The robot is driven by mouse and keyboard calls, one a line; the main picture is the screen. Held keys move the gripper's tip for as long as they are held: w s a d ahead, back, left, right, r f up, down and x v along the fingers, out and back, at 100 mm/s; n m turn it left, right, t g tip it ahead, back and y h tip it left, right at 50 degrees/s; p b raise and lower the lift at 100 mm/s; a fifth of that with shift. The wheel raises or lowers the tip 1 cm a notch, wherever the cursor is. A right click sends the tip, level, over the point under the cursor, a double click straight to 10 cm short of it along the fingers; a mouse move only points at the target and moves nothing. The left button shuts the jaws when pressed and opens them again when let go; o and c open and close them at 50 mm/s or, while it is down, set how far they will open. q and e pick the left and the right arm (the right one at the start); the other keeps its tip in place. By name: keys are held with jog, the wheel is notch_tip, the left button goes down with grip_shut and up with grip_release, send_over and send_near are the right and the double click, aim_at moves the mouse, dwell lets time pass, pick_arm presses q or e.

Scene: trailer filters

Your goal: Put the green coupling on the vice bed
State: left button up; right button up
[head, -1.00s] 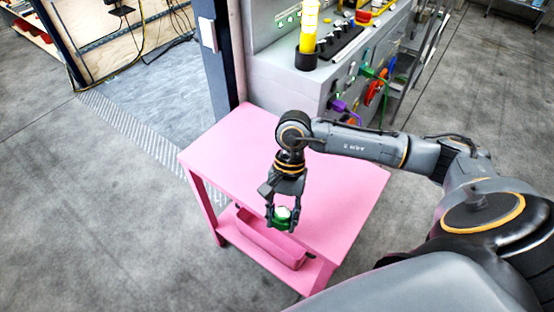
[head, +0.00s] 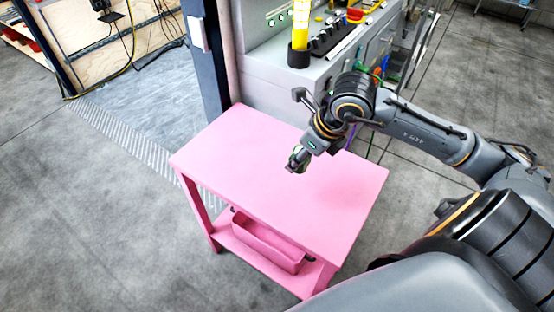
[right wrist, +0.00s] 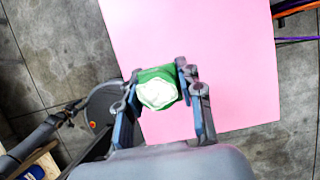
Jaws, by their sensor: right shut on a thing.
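The green coupling (right wrist: 157,90), with a pale white face, is between the two fingers of my right gripper (right wrist: 160,95) in the right wrist view. My right gripper is shut on it. In the head view the right gripper (head: 297,160) holds the coupling above the pink table (head: 240,180), and only a little green shows there. I cannot make out a vice bed in these views. My left gripper is not in view.
The pink tabletop is bare. A pink bin (head: 268,243) sits on its lower shelf. Behind it stands a grey workbench (head: 268,98) with a yellow cylinder (head: 300,30) in a black holder. A dark post (head: 207,60) rises at the table's back left.

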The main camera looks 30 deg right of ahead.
jog(key=w+f, duration=0.3)
jog(key=w, duration=0.1)
jog(key=w+d+f+p, duration=0.1)
jog(key=w+f, duration=0.5)
jog(key=w, duration=0.1)
jog(key=shift+w+d, duration=0.3)
jog(key=shift+w, duration=0.05)
notch_tip(320, 180, down, 3)
jog(key=shift+w+p, duration=0.1)
jog(key=shift+p, duration=0.5)
jog(key=shift+f, duration=0.1)
jog(key=shift+f, duration=0.15)
jog(key=o, duration=1.1)
jog(key=shift+o, duration=0.2)
